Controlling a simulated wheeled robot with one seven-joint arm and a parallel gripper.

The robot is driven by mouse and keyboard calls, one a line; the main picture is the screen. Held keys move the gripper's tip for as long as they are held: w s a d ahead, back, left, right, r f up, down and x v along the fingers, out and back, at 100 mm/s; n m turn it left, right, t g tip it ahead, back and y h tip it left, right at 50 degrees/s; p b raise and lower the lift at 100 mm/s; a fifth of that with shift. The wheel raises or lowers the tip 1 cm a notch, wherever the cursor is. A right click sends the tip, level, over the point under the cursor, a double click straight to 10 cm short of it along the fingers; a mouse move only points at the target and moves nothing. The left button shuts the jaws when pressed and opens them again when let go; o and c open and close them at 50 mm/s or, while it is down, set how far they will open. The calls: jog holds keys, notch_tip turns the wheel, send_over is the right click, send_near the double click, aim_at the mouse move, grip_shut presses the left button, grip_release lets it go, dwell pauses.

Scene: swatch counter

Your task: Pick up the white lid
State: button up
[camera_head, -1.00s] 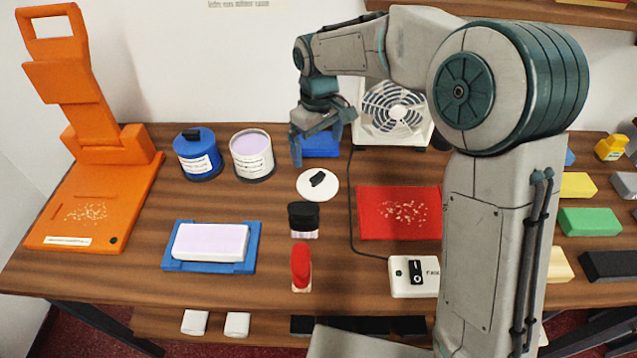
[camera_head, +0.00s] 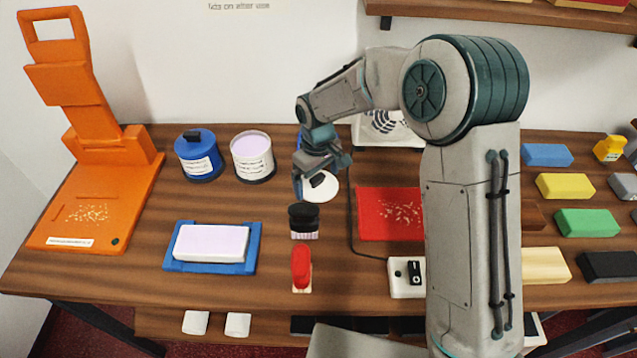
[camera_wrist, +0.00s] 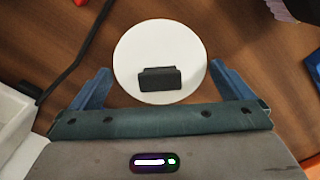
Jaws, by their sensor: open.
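The white lid (camera_head: 328,190) lies flat on the wooden counter, a round disc with a black block handle. In the wrist view the lid (camera_wrist: 160,42) shows almost whole, with its handle (camera_wrist: 159,79) toward my gripper. My gripper (camera_wrist: 160,82) is open, with one blue finger on each side of the lid's near part, and holds nothing. In the head view my gripper (camera_head: 312,188) hangs over the lid's left part and hides some of it. Whether the fingers touch the lid cannot be told.
A red mat (camera_head: 380,225) lies to the right, with a dark cable between. An open lilac-filled tin (camera_head: 254,170) and a closed blue tin (camera_head: 198,168) stand to the left.

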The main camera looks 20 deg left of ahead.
jog(key=c, duration=0.6)
jog(key=shift+c, duration=0.2)
jog(key=shift+r, duration=0.15)
